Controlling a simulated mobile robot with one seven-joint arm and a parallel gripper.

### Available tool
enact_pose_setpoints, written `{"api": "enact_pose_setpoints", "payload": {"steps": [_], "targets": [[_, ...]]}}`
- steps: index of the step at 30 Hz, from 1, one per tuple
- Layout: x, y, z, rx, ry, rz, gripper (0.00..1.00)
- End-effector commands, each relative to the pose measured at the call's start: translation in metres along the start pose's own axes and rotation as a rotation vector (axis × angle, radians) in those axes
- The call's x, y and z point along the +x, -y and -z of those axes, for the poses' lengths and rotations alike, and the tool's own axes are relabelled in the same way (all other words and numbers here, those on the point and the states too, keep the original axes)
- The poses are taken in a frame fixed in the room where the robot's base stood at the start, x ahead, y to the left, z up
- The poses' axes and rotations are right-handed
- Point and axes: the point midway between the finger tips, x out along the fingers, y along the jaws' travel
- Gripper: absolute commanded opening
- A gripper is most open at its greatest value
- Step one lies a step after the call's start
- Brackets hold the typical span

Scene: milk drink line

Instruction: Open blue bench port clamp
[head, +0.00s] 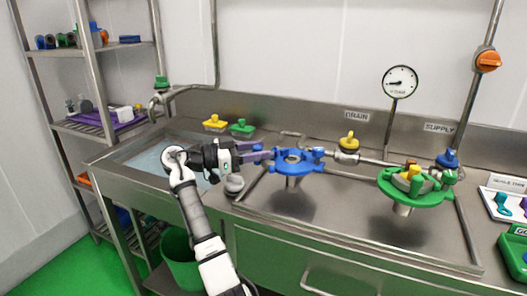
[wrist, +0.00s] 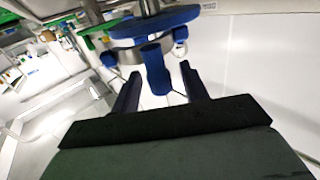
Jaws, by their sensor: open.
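The blue bench port clamp (head: 297,168) is a ring around a short steel port on the steel bench, right of the sink. My gripper (head: 268,153) reaches in level from the left, its fingertips at the clamp's left side. In the wrist view, the blue clamp (wrist: 150,25) fills the top, with a blue handle (wrist: 155,75) jutting toward me. The two dark fingers of my gripper (wrist: 158,80) are spread, one on each side of the handle. I cannot tell whether either finger touches it.
A green clamp (head: 412,198) with a yellow-topped fitting stands to the right. A yellow-handled valve (head: 349,142) and pipe run behind. The sink (head: 145,155) lies left, with yellow (head: 215,122) and green (head: 241,127) knobbed pieces behind it. A grey round item (head: 234,184) stands below my gripper.

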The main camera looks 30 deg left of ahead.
Motion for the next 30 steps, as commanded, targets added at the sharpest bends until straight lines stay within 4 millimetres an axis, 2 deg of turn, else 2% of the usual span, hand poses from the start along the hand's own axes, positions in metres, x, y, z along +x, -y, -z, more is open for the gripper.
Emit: {"api": "enact_pose_setpoints", "payload": {"steps": [9, 15, 21, 28, 30], "targets": [[-0.074, 0.001, -0.001, 0.0, -0.001, 0.003, 0.44], [-0.105, 0.0, -0.001, 0.0, 0.0, 0.001, 0.44], [-0.116, 0.0, -0.001, -0.001, 0.0, 0.0, 0.44], [-0.116, 0.0, 0.0, -0.001, 0.0, 0.0, 0.44], [-0.116, 0.0, -0.001, 0.002, 0.001, 0.003, 0.35]]}}
